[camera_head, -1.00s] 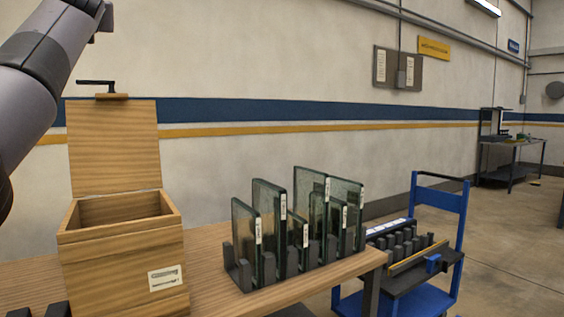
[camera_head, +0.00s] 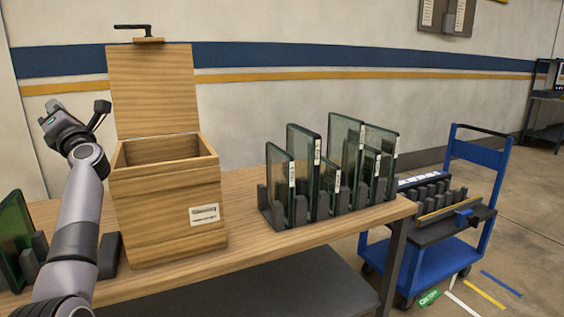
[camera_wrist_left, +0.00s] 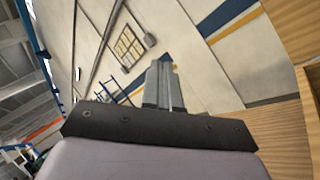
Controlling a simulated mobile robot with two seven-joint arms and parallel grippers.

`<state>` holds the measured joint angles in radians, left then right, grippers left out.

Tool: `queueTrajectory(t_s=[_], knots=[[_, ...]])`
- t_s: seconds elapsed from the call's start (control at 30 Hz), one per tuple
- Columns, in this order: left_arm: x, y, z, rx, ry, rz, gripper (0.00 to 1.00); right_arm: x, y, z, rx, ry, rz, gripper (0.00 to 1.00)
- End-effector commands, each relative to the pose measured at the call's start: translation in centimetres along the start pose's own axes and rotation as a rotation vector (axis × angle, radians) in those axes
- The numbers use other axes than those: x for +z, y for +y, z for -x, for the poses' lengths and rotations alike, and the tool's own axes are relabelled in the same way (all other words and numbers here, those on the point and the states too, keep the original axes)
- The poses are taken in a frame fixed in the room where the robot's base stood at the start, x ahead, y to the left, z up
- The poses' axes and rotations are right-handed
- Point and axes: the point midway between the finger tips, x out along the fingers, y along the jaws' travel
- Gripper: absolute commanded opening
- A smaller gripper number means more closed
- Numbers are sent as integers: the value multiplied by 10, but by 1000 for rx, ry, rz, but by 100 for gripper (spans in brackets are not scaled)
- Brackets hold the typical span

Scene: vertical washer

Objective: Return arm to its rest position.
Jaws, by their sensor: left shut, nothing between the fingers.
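My left arm (camera_head: 75,225) rises from the bottom left in the head view, in front of the table's left part. Its wrist end is raised to the left of the wooden box's open lid, against the wall. My left gripper (camera_wrist_left: 164,68) shows in the left wrist view with its fingers together and empty, the wall behind them. In the head view its fingers are hard to make out. My right gripper is not in view.
The wooden box (camera_head: 168,215) with its lid (camera_head: 152,92) up stands just right of my left arm. Glass panels (camera_head: 345,150) stand in a dark rack on the table (camera_head: 240,200). A green panel (camera_head: 14,240) is at far left. A blue cart (camera_head: 425,255) stands to the right.

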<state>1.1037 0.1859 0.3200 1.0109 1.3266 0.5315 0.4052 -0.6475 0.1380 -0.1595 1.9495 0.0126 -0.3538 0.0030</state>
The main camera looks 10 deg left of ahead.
Motion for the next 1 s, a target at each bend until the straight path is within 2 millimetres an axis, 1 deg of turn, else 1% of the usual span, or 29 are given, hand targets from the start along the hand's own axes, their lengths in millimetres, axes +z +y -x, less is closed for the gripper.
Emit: queueTrajectory(t_s=[0.03,0.17,0.2,0.37,0.53,0.57,0.63,0.8,0.87,0.9,1.0], knots=[[-4,-10,13,8,-44,-64,0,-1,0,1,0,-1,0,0],[-4,-34,52,14,-168,-194,0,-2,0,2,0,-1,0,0],[-4,-42,65,12,-207,-228,0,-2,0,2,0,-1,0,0],[-3,-74,119,-15,-353,-332,0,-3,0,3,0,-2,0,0],[-7,-106,181,-64,-498,-409,0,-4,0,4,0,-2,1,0],[2,-103,178,-40,-528,-453,0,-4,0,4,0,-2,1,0],[14,-106,184,-10,-605,-557,0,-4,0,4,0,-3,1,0],[35,-123,205,56,-798,-849,0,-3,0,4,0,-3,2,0],[40,-132,213,81,-869,-972,0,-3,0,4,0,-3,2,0],[42,-139,219,98,-916,-1061,0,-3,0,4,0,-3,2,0],[42,-159,231,137,-1028,-1300,0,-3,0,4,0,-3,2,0]])
